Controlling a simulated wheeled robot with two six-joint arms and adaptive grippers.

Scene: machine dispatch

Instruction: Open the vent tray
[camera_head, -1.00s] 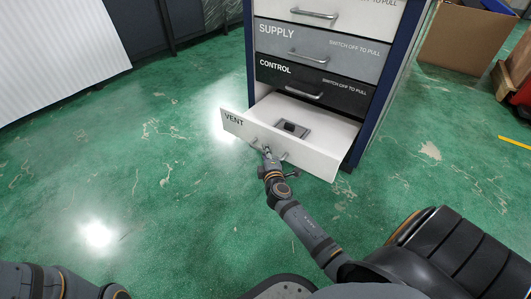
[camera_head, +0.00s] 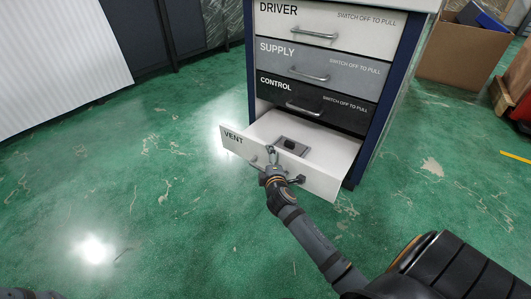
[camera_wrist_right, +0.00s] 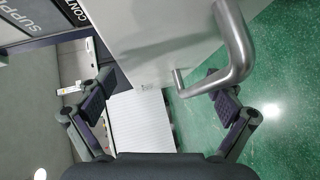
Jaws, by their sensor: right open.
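The vent tray (camera_head: 318,178) is the lowest drawer of the cabinet and stands pulled out, its white front marked VENT. A recessed grey plate with a dark switch (camera_head: 290,144) sits inside it. Its metal handle is partly hidden by my right gripper (camera_head: 271,154) in the head view. That gripper is at the tray's front, its tips near the top edge of the panel. In the right wrist view my right gripper (camera_wrist_right: 160,98) is spread open, and the handle (camera_wrist_right: 236,48) shows close to the right finger, not clasped. My left gripper is out of view.
Above are closed drawers marked CONTROL (camera_head: 310,103), SUPPLY (camera_head: 315,65) and DRIVER (camera_head: 325,24). A cardboard box (camera_head: 462,55) stands at the right. The green floor left of the tray is clear.

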